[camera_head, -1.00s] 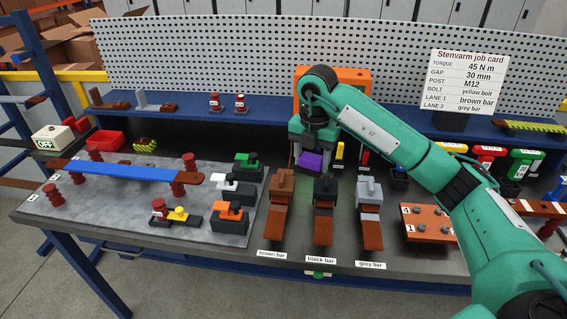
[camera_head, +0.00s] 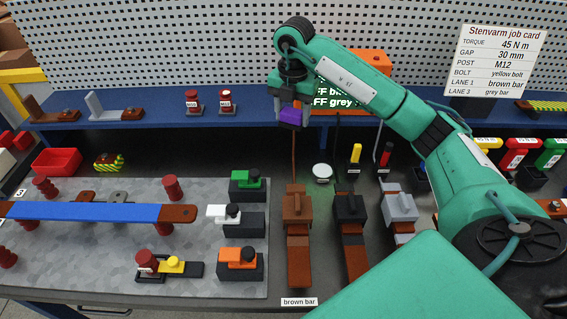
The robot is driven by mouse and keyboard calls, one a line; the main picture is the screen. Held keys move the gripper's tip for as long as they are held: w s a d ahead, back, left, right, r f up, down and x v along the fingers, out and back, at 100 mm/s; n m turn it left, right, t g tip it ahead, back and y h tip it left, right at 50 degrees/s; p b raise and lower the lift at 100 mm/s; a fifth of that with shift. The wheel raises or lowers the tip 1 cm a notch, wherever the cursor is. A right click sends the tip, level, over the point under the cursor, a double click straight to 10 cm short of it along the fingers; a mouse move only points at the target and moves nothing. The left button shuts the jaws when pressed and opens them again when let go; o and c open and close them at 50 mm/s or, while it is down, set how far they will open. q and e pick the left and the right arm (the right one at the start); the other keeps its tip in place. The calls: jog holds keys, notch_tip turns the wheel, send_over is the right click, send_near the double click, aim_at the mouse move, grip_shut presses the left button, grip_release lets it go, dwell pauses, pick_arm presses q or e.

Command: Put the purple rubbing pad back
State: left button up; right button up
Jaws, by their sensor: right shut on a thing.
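The purple rubbing pad (camera_head: 292,115) is a small purple block. It hangs at the end of my right arm, held in my right gripper (camera_head: 293,122), which points down. The pad is in the air in front of the blue shelf's edge, above the table behind the brown bar (camera_head: 298,248). The finger tips are small and partly hidden by the pad. My left gripper is not in the picture.
A white round disc (camera_head: 322,171) lies on the table behind the bars. A yellow-topped tool (camera_head: 355,156) and a red-topped tool (camera_head: 385,156) stand right of it. The orange device (camera_head: 372,62) on the blue shelf is partly behind my arm.

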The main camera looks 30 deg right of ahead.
notch_tip(320, 180, down, 6)
jog(key=p, duration=0.2)
send_near(291, 175)
jog(key=shift+f+p, duration=0.7)
jog(key=shift+f, duration=0.05)
jog(key=shift+f+p, duration=0.6)
jog(key=shift+f, duration=1.8)
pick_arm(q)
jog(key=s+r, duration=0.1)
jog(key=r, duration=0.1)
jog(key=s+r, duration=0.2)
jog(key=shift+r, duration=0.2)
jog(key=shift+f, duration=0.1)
pick_arm(e)
jog(key=shift+f, duration=0.15)
jog(key=o, duration=1)
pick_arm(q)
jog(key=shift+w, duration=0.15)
pick_arm(e)
jog(key=shift+o, duration=0.2)
